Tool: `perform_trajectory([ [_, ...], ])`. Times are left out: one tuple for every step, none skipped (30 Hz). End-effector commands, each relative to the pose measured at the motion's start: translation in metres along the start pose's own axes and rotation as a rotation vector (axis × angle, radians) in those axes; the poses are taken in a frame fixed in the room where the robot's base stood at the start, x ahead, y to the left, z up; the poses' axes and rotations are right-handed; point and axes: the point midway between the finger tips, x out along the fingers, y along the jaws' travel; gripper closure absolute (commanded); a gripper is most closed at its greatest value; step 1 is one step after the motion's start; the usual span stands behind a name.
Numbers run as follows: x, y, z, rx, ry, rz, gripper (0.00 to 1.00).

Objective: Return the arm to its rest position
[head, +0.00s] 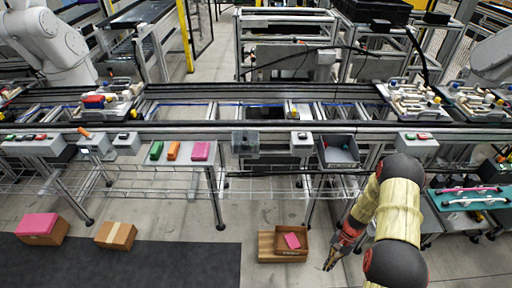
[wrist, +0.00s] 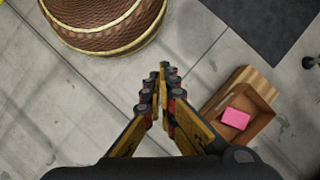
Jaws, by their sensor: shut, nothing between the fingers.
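My arm (head: 398,215) hangs down at the right of the head view, with black joints and pale woven-looking covers. My gripper (head: 329,266) is at its lower end, low over the floor and to the right of an open cardboard box. In the wrist view my gripper (wrist: 164,68) is shut, its fingertips together with nothing between them. Bare concrete floor shows under the fingers.
The open box (head: 266,248) holds a pink item (head: 292,240) and also shows in the wrist view (wrist: 262,124). Two more boxes (head: 116,235) (head: 42,229) stand at left by a dark mat (head: 150,265). A conveyor line (head: 220,126) and a wire-shelf table (head: 185,182) stand behind. A teal tray (head: 470,199) is at right.

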Motion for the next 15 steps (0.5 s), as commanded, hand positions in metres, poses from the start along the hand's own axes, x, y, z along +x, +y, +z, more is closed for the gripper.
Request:
perform_trajectory([
  [-0.027, -0.004, 0.01, -0.034, 0.012, 0.005, 1.0],
  [-0.04, -0.005, 0.017, -0.054, 0.016, 0.009, 1.0],
  [-0.057, -0.006, 0.025, -0.08, 0.023, 0.013, 1.0],
  [-0.069, -0.007, 0.032, -0.1, 0.029, 0.017, 1.0],
  [-0.081, -0.008, 0.039, -0.118, 0.034, 0.021, 1.0],
  [-0.097, -0.009, 0.048, -0.142, 0.043, 0.026, 1.0],
  [-0.109, -0.01, 0.055, -0.16, 0.05, 0.028, 1.0],
  [-0.121, -0.011, 0.062, -0.179, 0.056, 0.032, 1.0],
  [-0.136, -0.011, 0.072, -0.202, 0.066, 0.038, 1.0],
  [-0.147, -0.012, 0.079, -0.219, 0.074, 0.041, 1.0],
  [-0.157, -0.012, 0.087, -0.236, 0.082, 0.044, 1.0],
  [-0.171, -0.012, 0.097, -0.258, 0.092, 0.049, 1.0],
  [-0.181, -0.012, 0.105, -0.275, 0.1, 0.052, 1.0],
  [-0.191, -0.011, 0.113, -0.292, 0.109, 0.056, 1.0],
  [-0.204, -0.011, 0.123, -0.312, 0.122, 0.06, 1.0],
])
